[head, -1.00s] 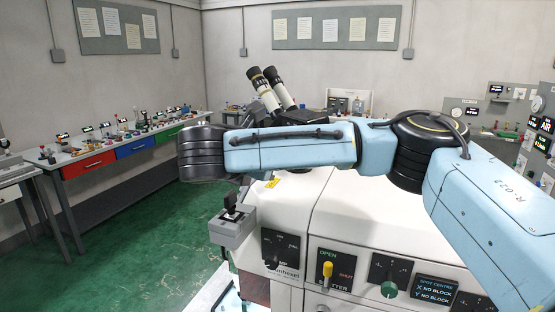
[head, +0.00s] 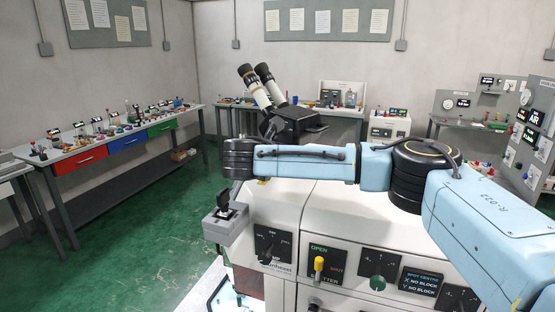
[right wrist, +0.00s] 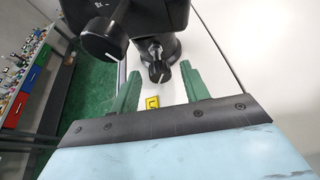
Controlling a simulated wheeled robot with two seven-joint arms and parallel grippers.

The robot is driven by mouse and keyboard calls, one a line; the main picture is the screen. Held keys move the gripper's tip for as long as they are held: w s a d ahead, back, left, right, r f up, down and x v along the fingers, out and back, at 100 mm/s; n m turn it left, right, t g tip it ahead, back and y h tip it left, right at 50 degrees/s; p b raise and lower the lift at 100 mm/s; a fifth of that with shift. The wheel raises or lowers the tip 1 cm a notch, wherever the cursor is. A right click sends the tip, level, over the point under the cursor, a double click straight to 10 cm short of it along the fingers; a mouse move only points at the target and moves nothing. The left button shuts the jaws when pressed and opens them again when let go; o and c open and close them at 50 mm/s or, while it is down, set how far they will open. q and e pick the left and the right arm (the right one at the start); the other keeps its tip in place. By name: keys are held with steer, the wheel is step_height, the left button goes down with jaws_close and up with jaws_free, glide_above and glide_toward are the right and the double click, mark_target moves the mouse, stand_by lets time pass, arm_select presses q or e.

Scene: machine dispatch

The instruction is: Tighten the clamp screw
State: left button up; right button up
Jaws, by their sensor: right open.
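In the right wrist view, a black knob with a white pointer line (right wrist: 159,71), which looks like the clamp screw, stands at the foot of a black machine part. My right gripper (right wrist: 161,88) has its two green fingers apart, one on each side of the knob and short of it in the picture. Nothing is held. Whether either finger is level with the knob I cannot tell. In the head view, my right arm crosses the white machine (head: 312,203) from the right; its gripper and the knob are hidden. My left gripper is not in view.
A larger black knob (right wrist: 101,38) hangs close by at upper left in the wrist view. A yellow label (right wrist: 153,103) lies near the fingers. A black-and-white eyepiece unit (head: 288,115) rises behind my arm. A joystick box (head: 226,222) juts out at the machine's left.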

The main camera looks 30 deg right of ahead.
steer(key=c, duration=1)
steer(key=m+t+y, duration=0.1)
steer(key=m, duration=0.1)
steer(key=shift+s+d+f+m, duration=0.1)
steer(key=shift+m, duration=0.2)
steer(key=shift+s+m+t+y+b, duration=0.1)
steer(key=shift+m+t+y+b, duration=0.35)
steer(key=shift+m+t, duration=0.4)
steer(key=shift+m, duration=0.25)
steer(key=o, duration=1)
